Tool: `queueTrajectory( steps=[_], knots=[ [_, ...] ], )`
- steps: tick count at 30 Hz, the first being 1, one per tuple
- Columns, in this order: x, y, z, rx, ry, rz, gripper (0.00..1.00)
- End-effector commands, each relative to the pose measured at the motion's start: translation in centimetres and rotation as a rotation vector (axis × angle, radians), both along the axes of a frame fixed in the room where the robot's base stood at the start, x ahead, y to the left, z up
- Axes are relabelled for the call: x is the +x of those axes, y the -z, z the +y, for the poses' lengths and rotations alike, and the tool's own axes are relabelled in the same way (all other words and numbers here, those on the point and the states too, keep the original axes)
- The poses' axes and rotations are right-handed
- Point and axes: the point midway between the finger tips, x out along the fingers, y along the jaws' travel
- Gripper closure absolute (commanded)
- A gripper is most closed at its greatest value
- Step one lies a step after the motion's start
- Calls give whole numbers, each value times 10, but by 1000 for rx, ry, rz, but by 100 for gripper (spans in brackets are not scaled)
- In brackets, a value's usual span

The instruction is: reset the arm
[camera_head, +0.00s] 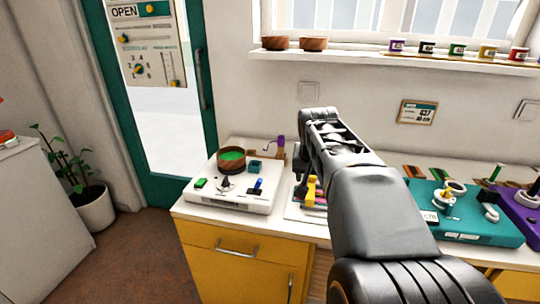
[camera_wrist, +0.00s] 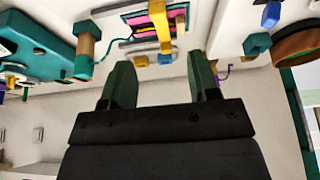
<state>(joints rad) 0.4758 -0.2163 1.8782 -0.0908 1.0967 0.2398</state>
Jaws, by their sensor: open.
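My arm rises from the lower right of the head view and bends over at its top. My gripper (camera_wrist: 159,62) shows in the wrist view with its two dark green fingers apart and nothing between them. In the head view the gripper is mostly hidden behind my arm, above the counter. Beyond the fingers in the wrist view is a yellow piece (camera_wrist: 160,25) over a board with coloured strips. The yellow piece also shows in the head view (camera_head: 311,190), just beside the arm. I cannot tell the exact gap between the fingers and it.
A white board (camera_head: 230,203) with a bowl of green (camera_head: 232,160) stands left of my arm. A teal board (camera_head: 470,238) and a purple board (camera_head: 524,217) stand to the right. A shelf (camera_head: 420,60) with small pots runs along the wall above.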

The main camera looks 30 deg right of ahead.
Motion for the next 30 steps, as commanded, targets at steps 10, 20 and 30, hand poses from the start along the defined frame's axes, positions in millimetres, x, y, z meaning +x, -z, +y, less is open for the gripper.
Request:
queueTrajectory(
  steps=[10, 20, 30],
  knots=[
    [-7, 25, 13, 5, -105, 35, 45],
    [-57, 2, 130, 37, -494, 91, 45],
    [-83, -37, 183, 32, -685, 76, 45]
  ],
)
